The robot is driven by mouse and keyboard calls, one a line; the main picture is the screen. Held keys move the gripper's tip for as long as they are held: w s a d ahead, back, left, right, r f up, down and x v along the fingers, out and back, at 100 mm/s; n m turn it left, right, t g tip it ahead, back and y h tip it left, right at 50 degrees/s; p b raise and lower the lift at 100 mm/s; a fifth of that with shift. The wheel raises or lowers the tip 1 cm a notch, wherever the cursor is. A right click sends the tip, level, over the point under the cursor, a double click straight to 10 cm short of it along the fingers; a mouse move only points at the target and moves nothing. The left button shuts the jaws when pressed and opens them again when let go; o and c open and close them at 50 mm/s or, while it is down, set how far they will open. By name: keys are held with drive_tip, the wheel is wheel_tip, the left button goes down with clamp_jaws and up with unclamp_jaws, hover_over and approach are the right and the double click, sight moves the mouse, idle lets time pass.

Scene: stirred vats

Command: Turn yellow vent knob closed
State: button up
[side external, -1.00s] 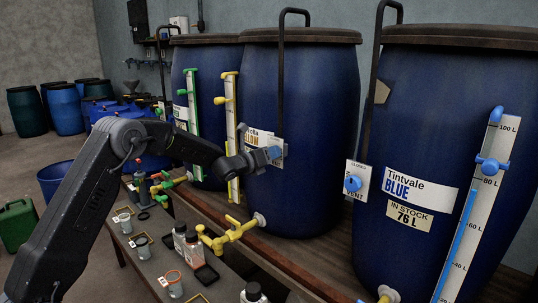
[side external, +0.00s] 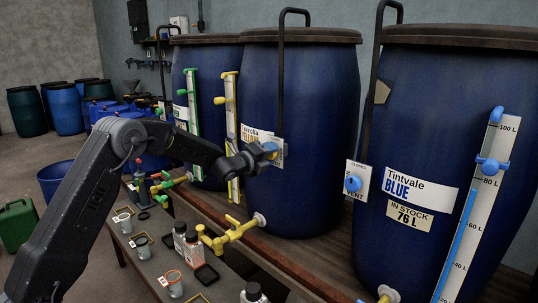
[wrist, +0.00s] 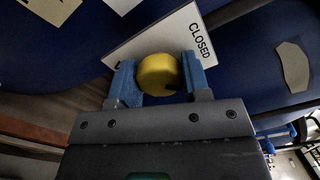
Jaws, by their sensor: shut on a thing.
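The yellow vent knob (wrist: 160,77) sits between the two blue fingers of my gripper (wrist: 157,70) in the wrist view, and the fingers are shut on its sides. Behind it is a white vent plate (wrist: 130,41) with the word CLOSED beside the knob. In the side view, my gripper (side external: 271,148) reaches the vent plate (side external: 281,154) on the front of the middle blue vat (side external: 310,110). The knob is mostly hidden there by the fingers. Its pointer direction is not clear.
The Tintvale blue vat (side external: 425,120) with its blue vent knob (side external: 352,183) stands to the right. A yellow gauge (side external: 232,135) and yellow tap (side external: 230,235) are close to my arm. Bottles and jars stand on the low bench (side external: 220,280).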

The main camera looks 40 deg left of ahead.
drive_tip(key=n, duration=0.4)
drive_tip(key=shift+n, duration=0.3)
drive_tip(key=n, duration=0.4)
drive_tip(key=shift+n, duration=0.4)
drive_tip(key=o, duration=0.9)
drive_tip(key=s, duration=1.4)
